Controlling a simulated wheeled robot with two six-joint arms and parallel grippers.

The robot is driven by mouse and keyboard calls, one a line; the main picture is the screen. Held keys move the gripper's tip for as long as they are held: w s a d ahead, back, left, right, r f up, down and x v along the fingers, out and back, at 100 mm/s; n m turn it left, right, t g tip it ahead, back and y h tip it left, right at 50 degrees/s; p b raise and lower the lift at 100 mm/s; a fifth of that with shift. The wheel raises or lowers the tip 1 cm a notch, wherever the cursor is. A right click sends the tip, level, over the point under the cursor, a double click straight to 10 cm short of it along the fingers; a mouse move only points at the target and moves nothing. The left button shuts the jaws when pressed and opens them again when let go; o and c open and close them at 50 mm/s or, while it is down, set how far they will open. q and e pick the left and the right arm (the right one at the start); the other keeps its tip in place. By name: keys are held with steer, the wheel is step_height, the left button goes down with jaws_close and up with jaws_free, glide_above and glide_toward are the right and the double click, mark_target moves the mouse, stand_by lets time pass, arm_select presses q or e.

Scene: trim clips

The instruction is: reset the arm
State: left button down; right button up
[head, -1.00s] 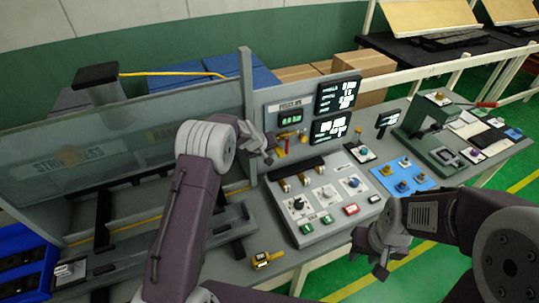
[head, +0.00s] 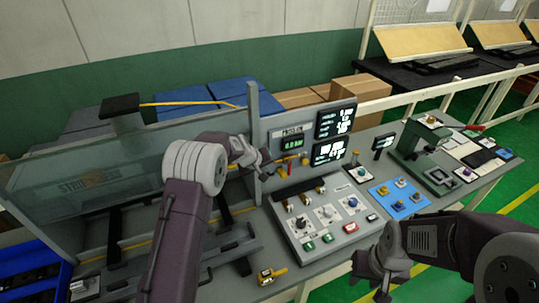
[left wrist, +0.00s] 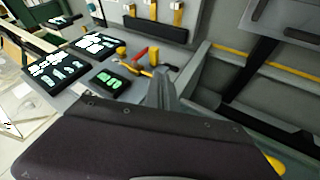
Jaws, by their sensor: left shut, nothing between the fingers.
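My left arm reaches up through the middle of the head view. Its gripper (head: 272,166) is shut and empty, in front of the instrument panel beside the grey upright post (head: 255,130). My right gripper (head: 383,282) hangs over the front edge of the bench at the lower right, pointing down. Its fingers are small and partly turned away, so I cannot tell whether they are open. In the left wrist view, a large dark arm part of mine covers the bottom, and the panel's displays (left wrist: 97,45) show at upper left.
A control box (head: 325,222) with buttons and switches stands on the bench before the panel. Close by are a blue plate (head: 399,199) with knobs, a green press-like device (head: 425,145) and a yellow tool (head: 270,276). A blue bin (head: 60,283) stands at left.

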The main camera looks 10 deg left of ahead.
arm_select(q)
steer(key=s+a+f+m+g+b, duration=0.1)
steer(key=s+f+b, duration=0.5)
steer(key=s, duration=0.6)
steer(key=s+a+f+m+g+y+b, duration=0.1)
steer(key=s+f+b, duration=0.5)
steer(key=s, duration=0.6)
steer(key=s+a+f+m+g+y+b, duration=0.1)
steer(key=s+f+m+g+b, duration=0.2)
steer(key=s, duration=0.9)
step_height(320, 180, down, 4)
steer(key=b, duration=0.4)
steer(key=shift+a+r+g, duration=0.25)
steer(key=shift+a+g, duration=0.05)
steer(key=shift+g, duration=0.1)
